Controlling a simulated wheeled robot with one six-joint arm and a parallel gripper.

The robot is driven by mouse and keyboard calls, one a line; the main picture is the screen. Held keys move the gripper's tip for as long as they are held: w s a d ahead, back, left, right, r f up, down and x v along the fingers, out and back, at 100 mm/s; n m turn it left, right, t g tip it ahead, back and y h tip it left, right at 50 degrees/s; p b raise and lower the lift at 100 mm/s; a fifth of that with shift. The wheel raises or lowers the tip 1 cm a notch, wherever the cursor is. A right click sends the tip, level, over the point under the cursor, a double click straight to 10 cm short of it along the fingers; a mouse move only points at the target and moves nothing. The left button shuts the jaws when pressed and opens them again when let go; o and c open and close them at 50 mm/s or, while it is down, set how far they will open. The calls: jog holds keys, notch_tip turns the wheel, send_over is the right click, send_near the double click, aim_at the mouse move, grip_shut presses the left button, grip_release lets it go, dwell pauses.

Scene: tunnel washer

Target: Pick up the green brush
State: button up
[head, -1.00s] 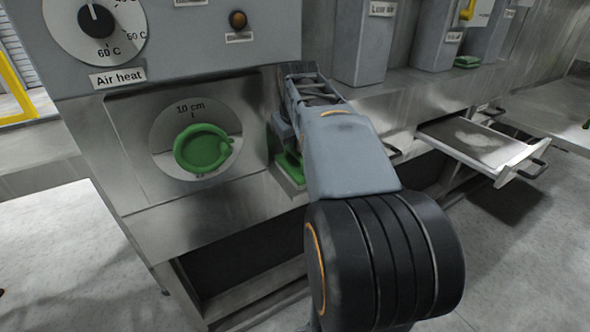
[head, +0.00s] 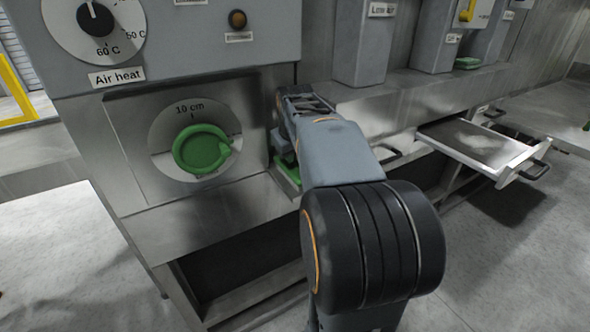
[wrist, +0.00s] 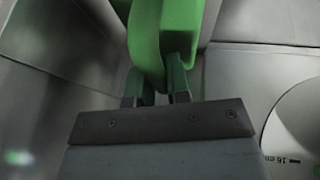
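The green brush (head: 288,172) is at the right end of the steel ledge, below the grey panel. My arm covers much of it in the head view. In the wrist view the brush's green body (wrist: 165,40) comes down from the top edge to my gripper (wrist: 155,88). The two fingers stand a little apart, with green between or right behind them. I cannot tell whether they press on it. In the head view the fingers are hidden behind my wrist.
The grey control panel (head: 190,45) overhangs above. An open drawer (head: 480,146) sticks out at right. A small green item (head: 467,63) lies on the back shelf.

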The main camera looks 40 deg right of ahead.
grip_shut()
jog(key=shift+r, duration=0.45)
notch_tip(320, 180, up, 2)
jog(key=shift+r+p, duration=0.15)
jog(key=shift+p, duration=0.3)
jog(key=s+a+r, duration=0.5)
jog(key=s+r, duration=0.5)
jog(key=s, duration=0.3)
jog(key=shift+a, duration=0.2)
